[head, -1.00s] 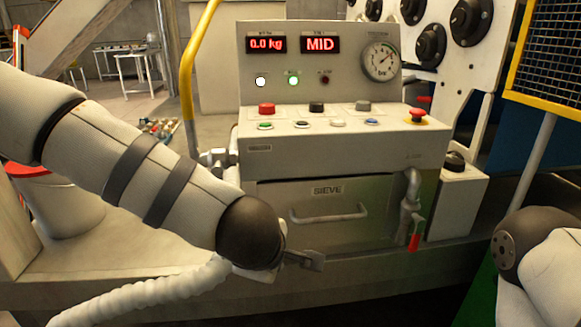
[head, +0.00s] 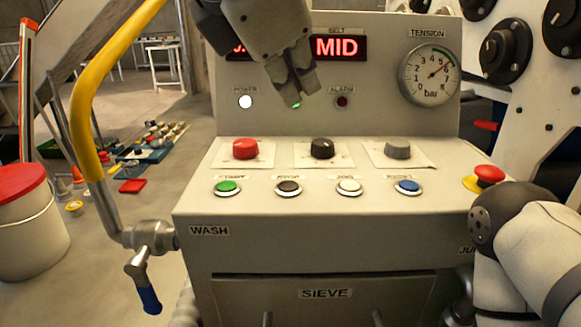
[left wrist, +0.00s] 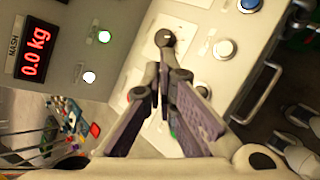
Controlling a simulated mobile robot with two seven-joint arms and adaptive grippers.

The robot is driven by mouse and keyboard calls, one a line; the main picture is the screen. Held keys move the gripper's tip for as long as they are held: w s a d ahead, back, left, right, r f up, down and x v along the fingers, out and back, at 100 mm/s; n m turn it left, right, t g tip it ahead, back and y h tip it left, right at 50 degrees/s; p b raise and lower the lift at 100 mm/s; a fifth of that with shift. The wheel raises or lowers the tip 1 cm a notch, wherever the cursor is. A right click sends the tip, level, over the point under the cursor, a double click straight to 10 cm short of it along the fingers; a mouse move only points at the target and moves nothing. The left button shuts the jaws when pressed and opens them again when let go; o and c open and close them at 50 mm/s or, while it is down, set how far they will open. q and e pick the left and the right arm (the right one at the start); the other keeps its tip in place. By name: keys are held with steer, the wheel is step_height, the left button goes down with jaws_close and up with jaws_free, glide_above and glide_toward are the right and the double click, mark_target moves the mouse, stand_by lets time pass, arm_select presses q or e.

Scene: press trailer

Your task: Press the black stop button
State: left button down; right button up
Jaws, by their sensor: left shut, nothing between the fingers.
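The black stop button (head: 288,188) is a dark disc in a pale ring under the STOP label, between the green start button (head: 227,187) and the white jog button (head: 348,187). My left gripper (head: 294,92) is shut and empty. In the head view it hangs in front of the display face, above the stop button in the picture and apart from it. My right gripper is out of view.
Red (head: 245,149), black (head: 322,148) and grey (head: 397,147) knobs stand behind the button row. A blue button (head: 408,187) and a red emergency button (head: 488,175) are to the right. A yellow rail (head: 84,130) and a blue-handled valve (head: 148,290) flank the left side.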

mark_target(293, 187)
arm_select(q)
steer(key=shift+s+f, duration=0.15)
steer(key=shift+f, duration=2.05)
steer(key=shift+s+f, duration=0.15)
steer(key=shift+f, duration=2)
steer(key=shift+f, duration=0.45)
steer(key=shift+f, duration=0.4)
steer(key=shift+r, duration=0.85)
steer(key=shift+r, duration=0.1)
steer(key=shift+r, duration=2.4)
